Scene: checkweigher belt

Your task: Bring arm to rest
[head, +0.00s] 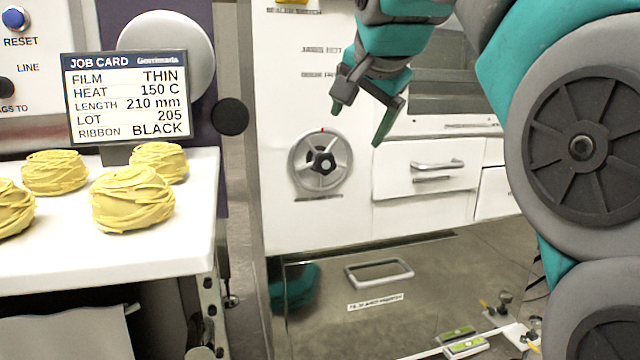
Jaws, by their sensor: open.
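My gripper (357,124) hangs at the upper middle of the head view, with its teal-tipped fingers pointing down and spread apart. Nothing is between the fingers. It is in front of the white machine cabinet, above and to the right of a round handwheel (320,161). My teal and grey arm bends down from the top and fills the right side of the view.
Several yellow pasta nests (132,198) sit on a white shelf (120,268) at the left. A job card (127,97) stands behind them. White drawers (432,167) are in the cabinet. A metal panel with a handle (379,272) and small green-labelled items (462,341) are low.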

